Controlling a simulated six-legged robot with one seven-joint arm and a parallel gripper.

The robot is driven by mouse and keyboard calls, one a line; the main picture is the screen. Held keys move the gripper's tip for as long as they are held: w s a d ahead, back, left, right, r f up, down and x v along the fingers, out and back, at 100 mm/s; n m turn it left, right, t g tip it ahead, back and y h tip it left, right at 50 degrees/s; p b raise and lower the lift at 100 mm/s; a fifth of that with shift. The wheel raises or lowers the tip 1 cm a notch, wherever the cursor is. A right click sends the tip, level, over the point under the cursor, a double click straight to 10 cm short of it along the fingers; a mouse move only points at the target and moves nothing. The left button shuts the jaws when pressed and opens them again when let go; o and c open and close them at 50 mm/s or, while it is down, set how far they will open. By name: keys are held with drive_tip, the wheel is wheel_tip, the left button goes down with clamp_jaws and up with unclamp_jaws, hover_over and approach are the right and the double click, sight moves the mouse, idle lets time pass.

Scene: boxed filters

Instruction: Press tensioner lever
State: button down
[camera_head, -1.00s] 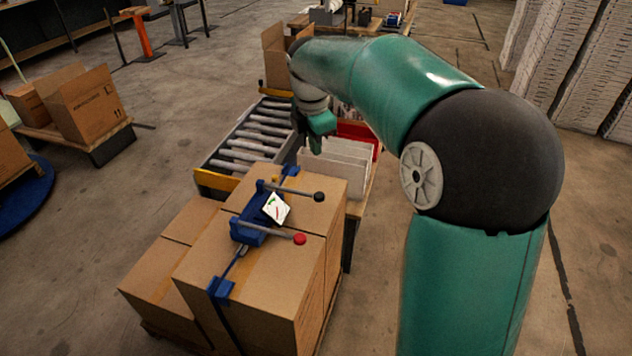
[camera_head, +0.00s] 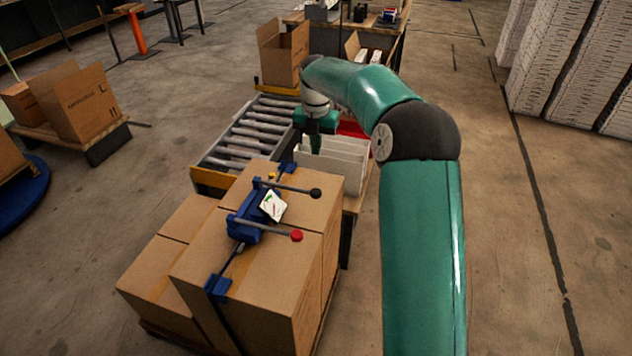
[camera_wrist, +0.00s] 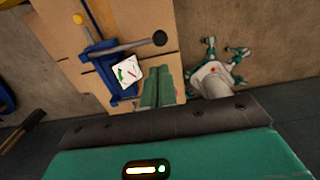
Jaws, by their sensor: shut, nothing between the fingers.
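The blue strapping tensioner (camera_head: 246,222) sits on top of the strapped cartons (camera_head: 262,268). It has two grey levers: one ends in a black knob (camera_head: 315,193), the other in a red knob (camera_head: 297,236). A white card with green and red marks (camera_head: 272,205) lies on it. My gripper (camera_head: 316,143) is above and beyond the tensioner, by the white dividers, apart from both levers. In the wrist view its green fingers (camera_wrist: 158,88) are together and empty, below the black knob (camera_wrist: 159,38) in the picture.
A roller conveyor (camera_head: 245,135) with yellow ends stands behind the cartons. White upright dividers (camera_head: 335,160) and a red bin stand beside it. An open carton (camera_head: 283,52) is farther back. Stacked white packs (camera_head: 560,55) are at right; the floor between is clear.

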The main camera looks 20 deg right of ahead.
sight(316, 191)
wheel_tip(316, 191, down, 14)
idle(0.6)
